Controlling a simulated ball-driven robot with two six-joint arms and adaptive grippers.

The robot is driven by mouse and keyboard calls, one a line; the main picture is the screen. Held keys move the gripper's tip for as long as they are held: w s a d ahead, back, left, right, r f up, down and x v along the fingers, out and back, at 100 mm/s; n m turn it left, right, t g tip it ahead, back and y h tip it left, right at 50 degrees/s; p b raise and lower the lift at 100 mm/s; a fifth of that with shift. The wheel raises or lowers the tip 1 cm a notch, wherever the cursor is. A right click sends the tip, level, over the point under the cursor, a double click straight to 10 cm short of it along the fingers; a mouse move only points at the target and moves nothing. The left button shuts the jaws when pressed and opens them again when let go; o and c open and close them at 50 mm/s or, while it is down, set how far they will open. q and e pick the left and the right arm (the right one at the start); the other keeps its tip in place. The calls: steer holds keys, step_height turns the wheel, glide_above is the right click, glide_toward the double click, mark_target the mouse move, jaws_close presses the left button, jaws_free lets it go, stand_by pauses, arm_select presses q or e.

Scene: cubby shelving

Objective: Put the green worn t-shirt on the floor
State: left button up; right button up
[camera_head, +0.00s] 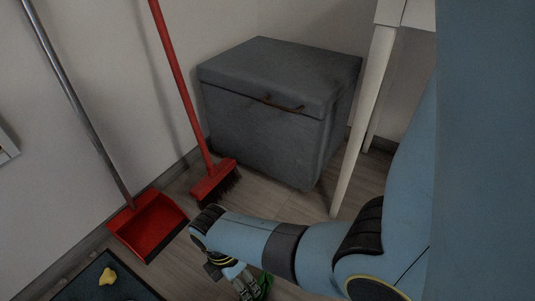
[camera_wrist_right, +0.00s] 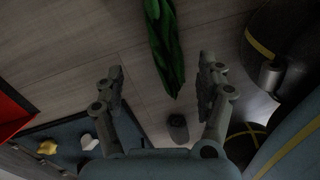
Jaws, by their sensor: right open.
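The green worn t-shirt (camera_wrist_right: 165,45) shows in the right wrist view as a narrow, folded green strip at top centre, ahead of my right gripper (camera_wrist_right: 161,68). My right gripper is open, with its two fingers apart on either side of the strip's lower end, and neither finger visibly touches it. In the head view, my right gripper (camera_head: 238,278) is low at bottom centre, and a bit of green (camera_head: 266,284) shows beside it, mostly hidden. I cannot tell whether the shirt touches the floor. My left gripper is not in view.
A grey storage box (camera_head: 265,120) stands against the wall. A red broom (camera_head: 213,183) and a red dustpan (camera_head: 148,225) stand left of it. A white table leg (camera_head: 362,125) is at right. A dark mat (camera_head: 140,284) carries a yellow piece (camera_head: 107,276). Bare floor (camera_wrist_right: 60,70) lies around the shirt.

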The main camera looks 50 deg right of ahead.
steer(key=s+d+r+m+t, duration=0.4)
steer(key=s+r+m+t, duration=0.2)
steer(key=s+m, duration=0.15)
step_height(320, 180, up, 18)
steer(key=s+m+t, duration=0.1)
steer(key=m+t, duration=0.4)
steer(key=m, duration=0.2)
steer(key=shift+f+m+t+y, duration=0.2)
steer(key=shift+m+t+y, duration=0.1)
steer(key=shift+m+t, duration=0.1)
